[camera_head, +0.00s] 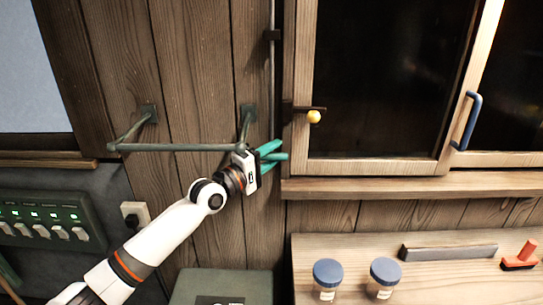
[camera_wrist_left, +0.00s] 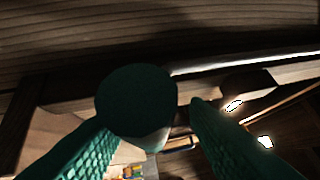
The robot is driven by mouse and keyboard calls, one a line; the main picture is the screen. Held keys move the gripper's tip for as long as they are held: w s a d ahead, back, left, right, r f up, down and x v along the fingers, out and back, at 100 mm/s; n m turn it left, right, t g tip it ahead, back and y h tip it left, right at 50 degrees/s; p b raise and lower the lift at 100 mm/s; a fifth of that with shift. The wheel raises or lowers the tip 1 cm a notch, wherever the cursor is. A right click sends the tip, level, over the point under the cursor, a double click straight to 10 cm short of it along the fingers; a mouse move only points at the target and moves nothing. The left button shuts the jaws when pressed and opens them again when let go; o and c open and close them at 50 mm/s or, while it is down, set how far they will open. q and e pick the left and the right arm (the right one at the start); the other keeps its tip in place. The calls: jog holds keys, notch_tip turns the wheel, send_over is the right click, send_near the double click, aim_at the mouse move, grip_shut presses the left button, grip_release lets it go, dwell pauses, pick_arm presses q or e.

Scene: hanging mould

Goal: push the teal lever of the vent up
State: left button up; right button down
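My left gripper (camera_head: 276,150) is at the wall just left of the window frame, its two teal fingers spread apart. In the left wrist view, a dark teal round end (camera_wrist_left: 137,100), apparently the lever's, lies between the open fingers (camera_wrist_left: 160,120), nearer the left one. I cannot tell whether it touches them. In the head view I cannot pick the lever out from the teal fingers. A thin vertical rod (camera_head: 271,80) runs down the wall to just above the gripper. The vent itself is not clearly seen. My right gripper is not in view.
A grey-green wall rail (camera_head: 180,147) ends close beside my left gripper. A window with a yellow knob (camera_head: 313,116) and a blue handle (camera_head: 468,121) is to the right. Two blue-lidded jars (camera_head: 327,273) (camera_head: 384,272) stand below. A switch panel (camera_head: 50,220) is at left.

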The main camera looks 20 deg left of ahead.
pick_arm(q)
jog(key=shift+s+f, duration=0.1)
jog(key=shift+f, duration=0.05)
jog(key=b+v, duration=0.3)
jog(key=v, duration=0.9)
